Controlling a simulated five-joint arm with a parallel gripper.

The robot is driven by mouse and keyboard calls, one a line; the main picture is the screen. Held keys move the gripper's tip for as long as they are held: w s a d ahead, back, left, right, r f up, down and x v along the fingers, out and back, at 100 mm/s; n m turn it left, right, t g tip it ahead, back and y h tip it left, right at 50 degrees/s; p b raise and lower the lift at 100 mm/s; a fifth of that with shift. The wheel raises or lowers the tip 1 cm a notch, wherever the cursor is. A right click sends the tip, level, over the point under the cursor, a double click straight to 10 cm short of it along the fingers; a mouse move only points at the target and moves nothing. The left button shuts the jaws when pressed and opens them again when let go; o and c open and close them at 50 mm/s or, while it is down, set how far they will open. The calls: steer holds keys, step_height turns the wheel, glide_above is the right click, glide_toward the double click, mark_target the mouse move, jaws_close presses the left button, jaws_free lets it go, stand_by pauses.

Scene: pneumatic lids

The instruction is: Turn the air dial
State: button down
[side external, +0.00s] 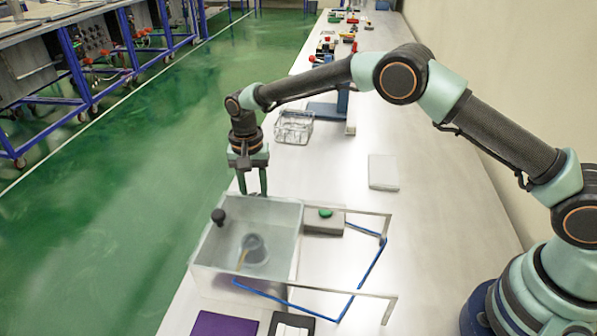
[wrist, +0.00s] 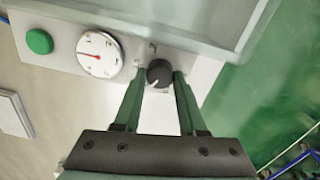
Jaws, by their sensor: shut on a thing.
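The air dial (wrist: 159,73) is a small black knob with a white mark, on the pale face of a control box (wrist: 205,68). In the wrist view the two green fingers of my gripper (wrist: 160,76) stand on either side of the dial and are shut on it. The white mark points down and a little left. In the side view my gripper (side external: 252,188) points down behind the clear case, and the dial is hidden there. A round white gauge (wrist: 100,55) with a red needle sits left of the dial. A green button (wrist: 39,41) is further left.
A clear case (side external: 225,262) with a black lid knob (side external: 218,216) and a grey cup (side external: 254,248) inside stands close in front of my gripper. Blue tubing (side external: 372,262) runs right of it. A wire basket (side external: 294,126) is behind. A pale block (side external: 383,172) lies on the bench.

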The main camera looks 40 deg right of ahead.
steer(key=shift+s+a+f, duration=0.1)
steer(key=shift+a, duration=0.05)
steer(key=shift+c, duration=2.3)
jaws_free()
steer(key=shift+r, duration=0.25)
step_height(320, 180, up, 12)
steer(key=shift+w+f, duration=0.15)
steer(key=shift+w, duration=0.1)
